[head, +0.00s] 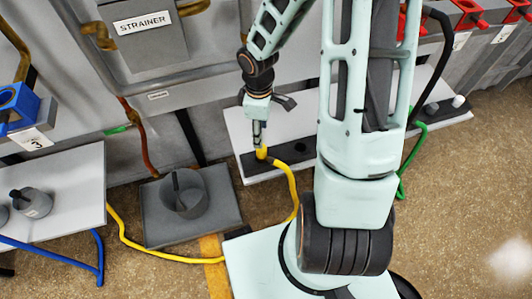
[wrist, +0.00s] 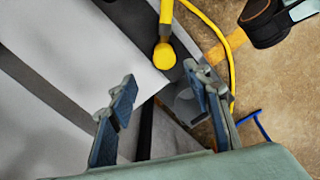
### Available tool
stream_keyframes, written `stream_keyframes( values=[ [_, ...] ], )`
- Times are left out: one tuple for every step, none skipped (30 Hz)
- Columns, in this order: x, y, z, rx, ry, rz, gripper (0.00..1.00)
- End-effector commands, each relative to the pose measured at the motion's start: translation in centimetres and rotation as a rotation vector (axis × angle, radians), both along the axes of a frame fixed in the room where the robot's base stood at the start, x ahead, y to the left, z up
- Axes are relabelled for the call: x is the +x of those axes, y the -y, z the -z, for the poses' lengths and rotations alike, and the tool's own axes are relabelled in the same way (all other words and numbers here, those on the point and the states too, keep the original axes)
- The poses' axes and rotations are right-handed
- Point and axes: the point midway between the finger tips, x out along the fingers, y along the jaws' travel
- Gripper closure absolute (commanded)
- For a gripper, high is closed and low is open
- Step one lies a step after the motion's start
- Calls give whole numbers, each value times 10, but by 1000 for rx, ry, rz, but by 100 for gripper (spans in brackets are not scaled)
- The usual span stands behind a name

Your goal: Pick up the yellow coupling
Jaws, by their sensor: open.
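The yellow coupling (head: 262,153) is at the end of a yellow hose, by the dark strip of a light-grey bench near the middle of the head view. In the wrist view the coupling (wrist: 164,54) shows as a round yellow end with a short body, near the top centre. My gripper (head: 257,137) is just above the coupling in the head view. In the wrist view my gripper (wrist: 160,88) has its two blue-padded fingers apart with nothing between the pads. The coupling appears beyond the fingertips; the exact gap cannot be told.
The yellow hose (head: 150,246) runs along the floor to the left. A dark grey block with a round cup (head: 155,215) stands left of the bench. A light-grey bench (head: 85,180) with a blue hose (head: 60,250) is further left. A green hose (head: 413,155) hangs on the right.

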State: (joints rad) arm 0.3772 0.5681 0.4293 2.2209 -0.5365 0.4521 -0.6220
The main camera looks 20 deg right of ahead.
Motion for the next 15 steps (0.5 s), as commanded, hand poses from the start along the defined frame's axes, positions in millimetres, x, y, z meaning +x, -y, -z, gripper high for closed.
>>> stream_keyframes(
  values=[
    [-1,0,9,0,-2,-1,55],
    [-1,0,13,0,-2,-1,55],
    [-1,-1,20,1,-2,-1,55],
    [-1,-1,25,0,-2,-2,55],
    [-1,-1,31,0,-3,-1,55],
    [-1,0,37,0,-2,0,55],
    [-1,0,42,0,-1,0,55],
    [-1,-1,45,0,-1,0,55],
    [-1,0,49,0,-1,0,55],
    [-1,0,50,0,-1,1,55],
    [-1,0,52,-1,0,2,55],
    [-2,0,54,-1,0,3,55],
    [-2,0,55,0,1,3,55],
    [-3,0,58,0,0,3,55],
    [-4,1,62,-1,0,3,55]
  ],
)
